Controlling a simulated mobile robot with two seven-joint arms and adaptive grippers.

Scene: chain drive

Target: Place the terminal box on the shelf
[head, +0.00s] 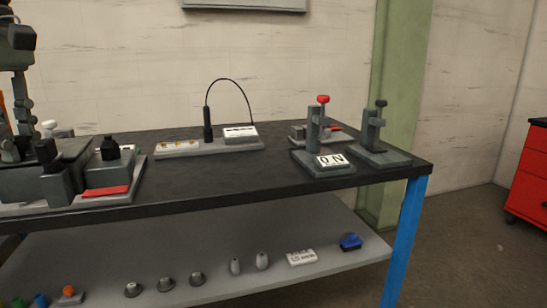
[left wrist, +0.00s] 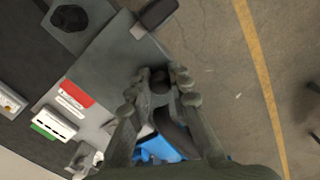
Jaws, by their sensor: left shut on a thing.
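My left gripper (head: 14,148) is at the far left of the head view, pointing down at the left end of the dark table (head: 220,184). In the left wrist view its fingers (left wrist: 160,82) are shut on a dark grey part (left wrist: 160,88), mostly hidden between them. I cannot tell whether this part is the terminal box. The grey shelf (head: 215,262) runs below the tabletop. A white lettered box (head: 301,257) lies on it towards the right. My right gripper is not in view.
A grey fixture with a black knob (head: 109,149) and red plate (head: 105,192) stands beside my left gripper. A cabled device (head: 240,134) and upright stands (head: 315,135) are farther right. Small parts line the shelf, including a blue one (head: 351,241).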

